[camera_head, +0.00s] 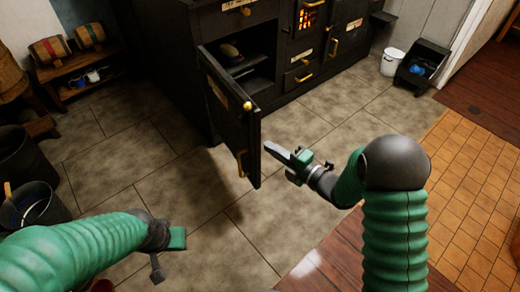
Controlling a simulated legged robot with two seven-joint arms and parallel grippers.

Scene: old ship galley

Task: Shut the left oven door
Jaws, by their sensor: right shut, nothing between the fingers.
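The left oven door (231,118) is a dark panel hinged at its left side. It stands wide open, swung out toward me from the black stove (191,62), with a brass knob and a brass handle (242,163) on it. The oven opening (248,50) shows a shelf with a brownish item inside. My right gripper (272,150) is shut and empty, its fingertips just right of the door's free edge; I cannot tell whether they touch it. My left gripper (158,265) is low at the left, away from the door; its fingers are not clear.
A wooden rack with small barrels (50,50) stands at the back left, and dark buckets (30,205) at the left. A white bucket (392,61) and a black bin (424,64) stand at the back right. A wooden surface (335,262) lies below. The tiled floor before the stove is clear.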

